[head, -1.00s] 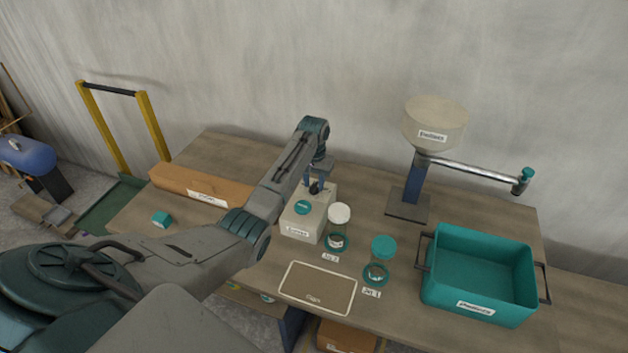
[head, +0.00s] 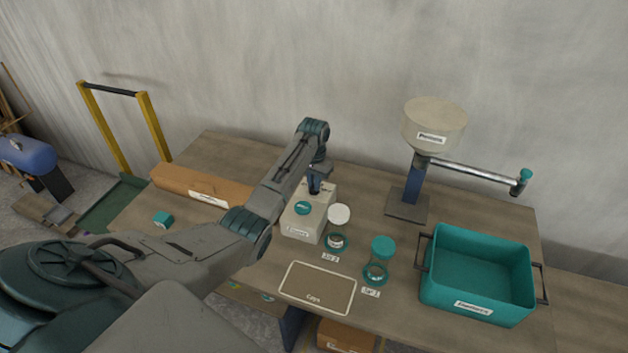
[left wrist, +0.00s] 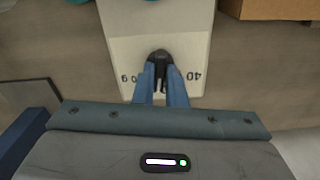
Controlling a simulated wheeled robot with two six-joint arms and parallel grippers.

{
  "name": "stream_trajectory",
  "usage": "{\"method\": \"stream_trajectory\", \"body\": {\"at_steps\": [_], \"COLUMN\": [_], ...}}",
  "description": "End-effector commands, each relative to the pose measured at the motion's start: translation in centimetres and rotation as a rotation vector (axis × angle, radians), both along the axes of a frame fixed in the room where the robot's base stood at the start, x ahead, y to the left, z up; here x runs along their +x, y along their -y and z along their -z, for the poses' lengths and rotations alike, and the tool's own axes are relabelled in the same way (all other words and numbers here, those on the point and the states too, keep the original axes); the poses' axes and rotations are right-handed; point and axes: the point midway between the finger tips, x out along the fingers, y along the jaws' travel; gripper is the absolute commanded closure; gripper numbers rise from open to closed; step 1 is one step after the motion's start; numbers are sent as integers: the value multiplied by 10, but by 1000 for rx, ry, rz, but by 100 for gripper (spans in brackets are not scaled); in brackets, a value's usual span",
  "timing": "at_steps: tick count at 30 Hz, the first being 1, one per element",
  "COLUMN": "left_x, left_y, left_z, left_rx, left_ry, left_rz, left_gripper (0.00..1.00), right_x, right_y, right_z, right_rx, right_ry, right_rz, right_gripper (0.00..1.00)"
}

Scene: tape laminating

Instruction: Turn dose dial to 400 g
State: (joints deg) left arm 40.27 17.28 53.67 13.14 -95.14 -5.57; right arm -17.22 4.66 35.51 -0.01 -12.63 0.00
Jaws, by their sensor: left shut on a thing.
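The dose dial is a dark knob (left wrist: 160,57) on the pale dispenser box (head: 298,228). The box also shows in the left wrist view (left wrist: 195,28). My left gripper (left wrist: 161,84) has its blue fingers shut on the knob. In the head view the left gripper (head: 314,188) is at the back part of the box top, behind a round teal part (head: 303,208). Upside-down printed marks lie on both sides of the knob in the wrist view. They read about "40" and "0 g", partly hidden by the knob and fingers. My right gripper is not in view.
A caps tray (head: 318,302) lies in front. A hopper stand (head: 434,125) and teal crate (head: 478,273) are at right. A brown box (head: 190,183) lies left.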

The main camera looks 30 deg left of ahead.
Motion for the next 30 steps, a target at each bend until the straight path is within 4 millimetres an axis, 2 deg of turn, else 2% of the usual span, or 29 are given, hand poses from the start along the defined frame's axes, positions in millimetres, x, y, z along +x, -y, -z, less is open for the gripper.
{"method": "stream_trajectory", "body": {"at_steps": [1, 12, 21, 30], "left_x": [0, 0, 1, 1], "left_y": [0, 0, -1, -1], "left_z": [-4, -4, -3, -2], "left_rx": [0, 1, 1, 1], "left_ry": [0, 0, 1, 2], "left_rz": [36, 381, 643, 824], "left_gripper": [100, 100, 100, 100], "right_x": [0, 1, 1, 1], "right_y": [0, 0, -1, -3], "right_z": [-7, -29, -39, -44], "right_rx": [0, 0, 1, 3], "right_ry": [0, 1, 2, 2], "right_rz": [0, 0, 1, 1], "right_gripper": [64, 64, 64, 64]}}
